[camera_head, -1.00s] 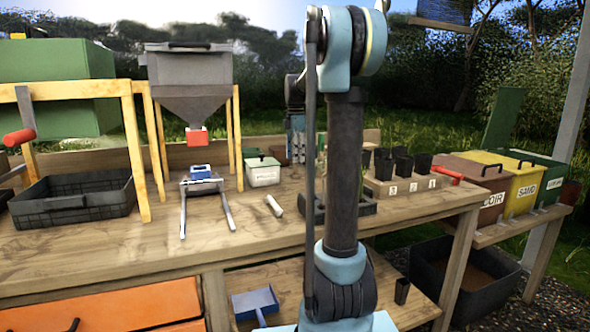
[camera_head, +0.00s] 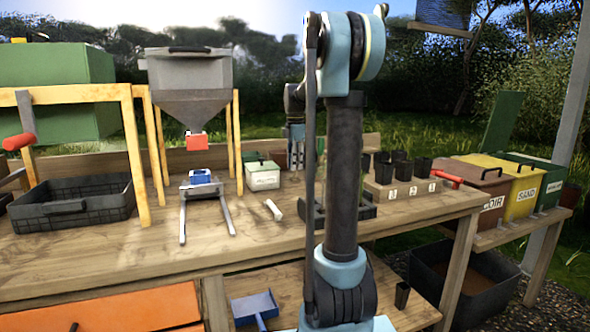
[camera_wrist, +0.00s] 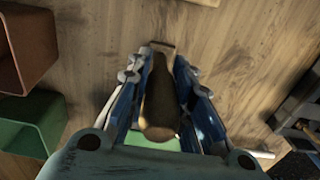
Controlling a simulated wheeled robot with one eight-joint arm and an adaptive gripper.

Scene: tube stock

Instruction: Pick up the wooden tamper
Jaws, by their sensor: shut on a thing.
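The wooden tamper (camera_wrist: 158,95) is a brown, rounded wooden piece in the middle of the wrist view. My gripper (camera_wrist: 163,60) has its blue-lined fingers on both sides of it and is shut on it. The tamper's far end lies close to the wooden surface, and I cannot tell whether it touches. In the head view my gripper (camera_head: 297,152) is at the back of the bench, partly behind my arm; the tamper cannot be made out there.
A terracotta pot (camera_wrist: 32,45) and a green pot (camera_wrist: 35,128) are left in the wrist view. Bare bench lies in front.

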